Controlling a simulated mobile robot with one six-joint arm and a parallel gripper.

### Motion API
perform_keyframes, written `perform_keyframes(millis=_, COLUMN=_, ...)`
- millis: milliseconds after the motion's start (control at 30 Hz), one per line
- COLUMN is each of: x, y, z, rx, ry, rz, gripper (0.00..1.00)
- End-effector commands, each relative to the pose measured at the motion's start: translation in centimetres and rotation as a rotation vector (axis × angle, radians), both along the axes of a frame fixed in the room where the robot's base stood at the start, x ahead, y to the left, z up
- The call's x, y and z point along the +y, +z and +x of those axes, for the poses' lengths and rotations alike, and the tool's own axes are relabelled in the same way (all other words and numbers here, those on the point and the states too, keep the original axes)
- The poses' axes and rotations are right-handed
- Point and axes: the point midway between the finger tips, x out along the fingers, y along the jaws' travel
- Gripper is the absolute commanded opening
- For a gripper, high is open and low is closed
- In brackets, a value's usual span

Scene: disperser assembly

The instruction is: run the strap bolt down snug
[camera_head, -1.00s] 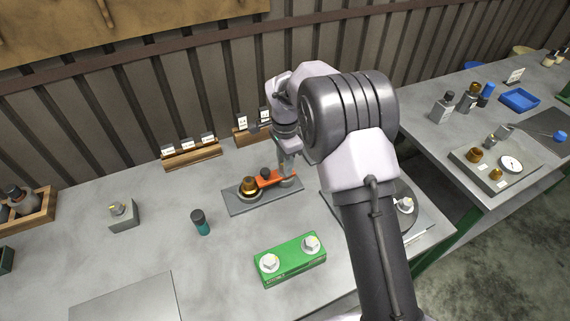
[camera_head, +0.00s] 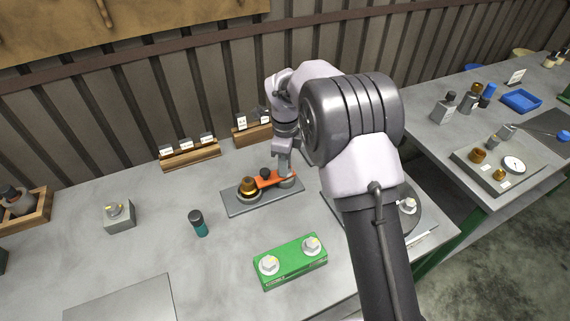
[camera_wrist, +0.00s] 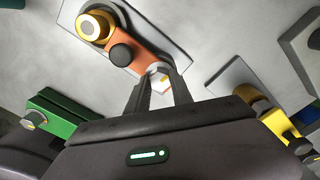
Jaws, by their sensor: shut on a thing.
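The orange strap (camera_head: 268,180) lies across a grey base plate (camera_head: 234,207), with a brass and dark round part (camera_head: 248,186) at its left end. A black knob (camera_wrist: 121,55) stands on the strap in the wrist view. The strap bolt (camera_wrist: 158,77), with a pale hex head, is at the strap's other end. My gripper (camera_wrist: 160,82) is shut on the bolt head, one finger on each side. In the head view my gripper (camera_head: 285,174) points down at the strap's right end. The bolt's shank and its seating are hidden.
A green block (camera_head: 290,270) with two hex bolts sits in front. Labelled wooden racks (camera_head: 190,154) line the back. A round dark plate lies partly behind my arm.

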Motion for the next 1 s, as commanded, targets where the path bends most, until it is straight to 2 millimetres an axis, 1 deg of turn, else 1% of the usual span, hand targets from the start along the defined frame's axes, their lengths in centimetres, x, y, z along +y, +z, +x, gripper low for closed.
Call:
perform_keyframes(millis=233, x=0.01, y=0.04, z=0.03, rx=-0.001, ry=-0.03, rz=0.001, gripper=0.0)
perform_keyframes(millis=567, x=0.01, y=0.06, z=0.03, rx=-0.001, ry=-0.03, rz=0.001, gripper=0.0)
perform_keyframes(millis=600, x=0.01, y=0.06, z=0.03, rx=-0.001, ry=-0.03, rz=0.001, gripper=0.31)
perform_keyframes(millis=700, x=0.01, y=0.05, z=0.02, rx=-0.001, ry=-0.03, rz=0.001, gripper=0.49)
perform_keyframes(millis=1000, x=0.0, y=0.17, z=0.02, rx=-0.001, ry=-0.03, rz=0.0, gripper=0.49)
